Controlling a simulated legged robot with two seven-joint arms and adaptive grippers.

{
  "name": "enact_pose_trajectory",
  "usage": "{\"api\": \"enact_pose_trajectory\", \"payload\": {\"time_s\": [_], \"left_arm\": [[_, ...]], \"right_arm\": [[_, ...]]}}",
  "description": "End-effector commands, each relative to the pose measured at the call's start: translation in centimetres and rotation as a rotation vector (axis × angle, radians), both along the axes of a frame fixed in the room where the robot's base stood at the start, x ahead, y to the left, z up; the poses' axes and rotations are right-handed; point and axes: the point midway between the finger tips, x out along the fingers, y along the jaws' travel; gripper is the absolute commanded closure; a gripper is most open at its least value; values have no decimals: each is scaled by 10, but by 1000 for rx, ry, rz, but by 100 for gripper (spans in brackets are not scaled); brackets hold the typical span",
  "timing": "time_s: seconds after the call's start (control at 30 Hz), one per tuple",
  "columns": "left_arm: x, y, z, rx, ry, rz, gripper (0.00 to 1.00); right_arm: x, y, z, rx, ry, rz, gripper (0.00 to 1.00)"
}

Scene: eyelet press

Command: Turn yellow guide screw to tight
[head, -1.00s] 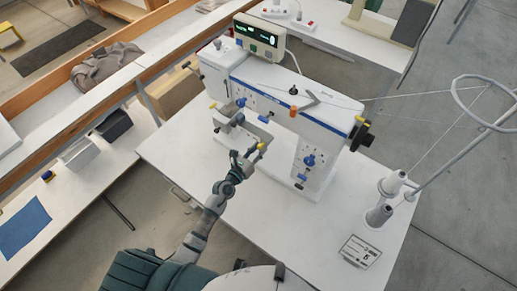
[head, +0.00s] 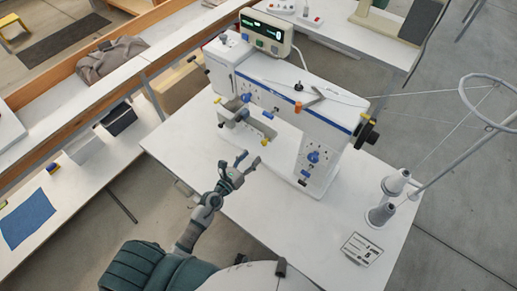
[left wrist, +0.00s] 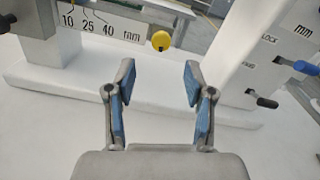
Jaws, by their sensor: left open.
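The yellow guide screw (head: 264,142) shows as a small yellow knob at the front of the white sewing-machine-like press (head: 290,105). In the left wrist view it is a round yellow knob (left wrist: 161,40) at the right end of a scale plate (left wrist: 100,28) marked 10, 25, 40 mm. My left gripper (head: 248,160) is open and empty, in front of the knob and apart from it. In the left wrist view its blue-padded fingertips (left wrist: 159,80) are spread, with the knob beyond them near the middle. My right gripper is not in view.
Blue and black levers (left wrist: 306,67) stick out of the machine's column at the right. Thread cones (head: 383,213) and a label card (head: 361,250) sit on the white table (head: 300,235) at the right. The table's front is clear around my gripper.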

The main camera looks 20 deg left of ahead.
Motion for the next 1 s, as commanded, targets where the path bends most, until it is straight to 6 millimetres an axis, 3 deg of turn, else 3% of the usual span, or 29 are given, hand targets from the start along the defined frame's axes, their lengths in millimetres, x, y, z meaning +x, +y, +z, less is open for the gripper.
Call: {"api": "enact_pose_trajectory", "payload": {"time_s": [0.1, 0.3, 0.87, 1.0], "left_arm": [[-22, 8, -1, 5, 2, -3, 47], [-39, 14, -1, 2, 1, -1, 47], [-41, 15, 0, -1, 0, 0, 47], [-41, 22, 14, -132, -9, 55, 47]], "right_arm": [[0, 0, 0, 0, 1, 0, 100], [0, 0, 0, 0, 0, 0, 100], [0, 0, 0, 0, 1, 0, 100], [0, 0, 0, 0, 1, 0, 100]]}}
